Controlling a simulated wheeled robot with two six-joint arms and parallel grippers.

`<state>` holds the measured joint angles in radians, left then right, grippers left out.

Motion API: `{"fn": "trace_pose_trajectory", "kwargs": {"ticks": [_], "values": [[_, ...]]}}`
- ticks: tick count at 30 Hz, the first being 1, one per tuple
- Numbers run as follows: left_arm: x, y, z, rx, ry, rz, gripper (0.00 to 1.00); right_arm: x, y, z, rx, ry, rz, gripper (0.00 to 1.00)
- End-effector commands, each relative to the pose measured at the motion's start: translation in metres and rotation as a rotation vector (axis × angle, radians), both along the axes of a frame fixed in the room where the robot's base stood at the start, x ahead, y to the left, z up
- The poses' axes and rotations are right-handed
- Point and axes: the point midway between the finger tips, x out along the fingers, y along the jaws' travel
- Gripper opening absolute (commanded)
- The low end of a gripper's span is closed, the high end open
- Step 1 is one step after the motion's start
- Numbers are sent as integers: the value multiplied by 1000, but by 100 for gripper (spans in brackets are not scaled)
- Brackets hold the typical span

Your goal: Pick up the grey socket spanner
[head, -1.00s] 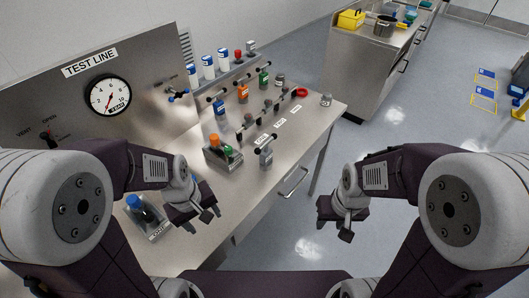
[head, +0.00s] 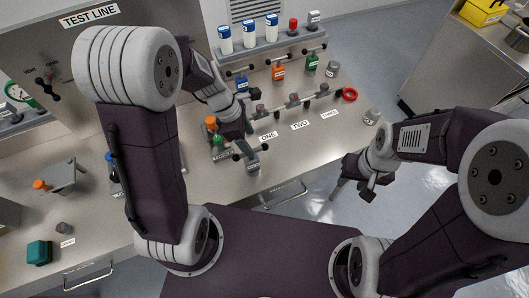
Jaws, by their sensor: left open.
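A grey piece with a white label and a black crossbar (head: 253,161), which looks like the grey socket spanner, stands near the front edge of the steel bench in the head view. My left gripper (head: 243,137) is open, just above and behind it, close to its crossbar. I cannot tell whether they touch. The gripper partly hides a small tray (head: 222,155) with an orange-topped and a green piece. My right gripper (head: 354,188) hangs beyond the bench's front edge, away from the spanner; its jaw opening is unclear.
Blue (head: 241,83), orange (head: 278,72) and green (head: 312,62) pieces stand in a row behind. Black-handled fittings line the bench above labels ONE, TWO and THREE. My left arm covers the bench's middle.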

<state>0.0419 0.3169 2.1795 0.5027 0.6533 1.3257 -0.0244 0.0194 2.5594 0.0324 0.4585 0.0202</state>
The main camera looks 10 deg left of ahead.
Motion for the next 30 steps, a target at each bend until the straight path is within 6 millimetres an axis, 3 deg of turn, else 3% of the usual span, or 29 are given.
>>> {"fn": "trace_pose_trajectory", "kwargs": {"ticks": [4,10,17,24,30], "values": [[-1,1,0,1,7,3,61,0,0,2,0,1,0,40],[-1,-8,-30,0,10,0,61,0,0,-2,0,1,0,40],[0,-11,-41,1,7,1,61,0,0,-3,0,1,0,40],[-3,-25,-82,1,9,0,61,0,0,-14,0,1,0,40],[-2,-27,-87,2,6,0,61,0,0,-14,0,1,0,40]]}}
